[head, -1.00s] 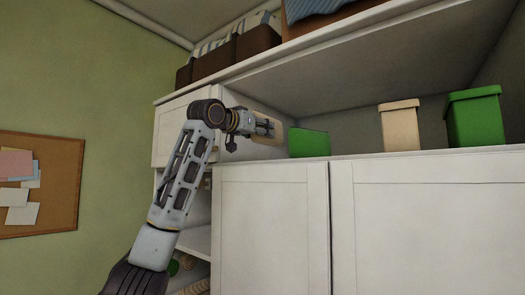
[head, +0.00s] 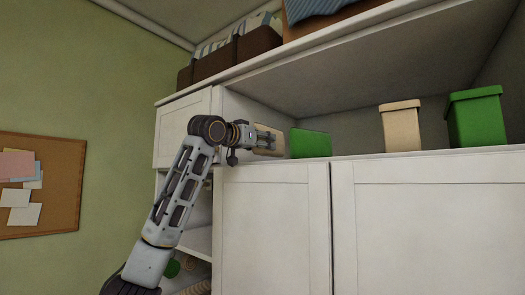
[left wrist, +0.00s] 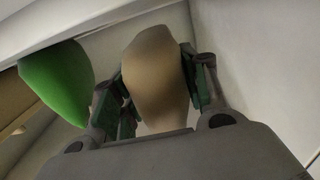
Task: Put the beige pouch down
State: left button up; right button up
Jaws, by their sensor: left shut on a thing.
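The beige pouch (head: 268,151) is at the left end of the open shelf in the head view, partly hidden behind my left gripper (head: 274,140). In the left wrist view the beige pouch (left wrist: 157,80) stands between the two fingers of my left gripper (left wrist: 160,88), which is shut on it. The pouch is at or just above the shelf surface; I cannot tell whether it touches. My right gripper is in neither view.
A green pouch (head: 310,143) stands just right of the beige one; it also shows in the left wrist view (left wrist: 55,82). Farther right are a beige box (head: 401,126) and a green box (head: 476,117). The cabinet's upper board (head: 330,51) is overhead.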

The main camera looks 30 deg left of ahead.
pick_arm(q)
notch_tip(320, 180, down, 2)
jog(key=shift+f, duration=0.1)
jog(key=shift+f, duration=0.15)
dwell(0.4)
jog(key=o, duration=1.1)
jog(key=shift+s, duration=0.1)
jog(key=s+a+b, duration=0.1)
jog(key=s+b, duration=0.2)
jog(key=s, duration=0.9)
jog(key=shift+w, duration=0.1)
